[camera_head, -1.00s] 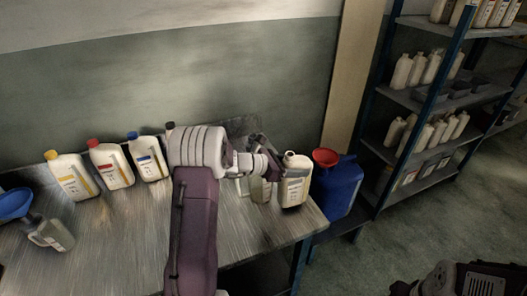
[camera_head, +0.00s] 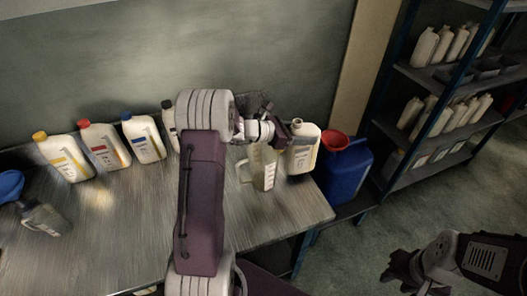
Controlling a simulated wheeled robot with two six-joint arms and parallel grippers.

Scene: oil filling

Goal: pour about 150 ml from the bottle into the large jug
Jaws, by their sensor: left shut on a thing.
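A white bottle (camera_head: 304,153) with an open neck is near the right end of the table, close to upright. My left gripper (camera_head: 286,131) is shut on it at its upper left side, partly hidden by my own wrist. A clear jug (camera_head: 263,172) with a handle and white measuring marks stands just left of the bottle. Its upper part is partly hidden by my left arm. A smaller grey clear jug (camera_head: 45,218) is at the left, by a blue funnel (camera_head: 10,185). My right gripper (camera_head: 393,272) is at the lower right, away from the table; its fingers are unclear.
Bottles with yellow (camera_head: 64,158), red (camera_head: 105,147) and blue (camera_head: 144,138) caps, and a black-capped one (camera_head: 168,120), stand along the back of the table (camera_head: 130,215). A blue drum (camera_head: 346,173) with a red funnel (camera_head: 334,141) is right of the table. Shelves (camera_head: 440,75) stand further right.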

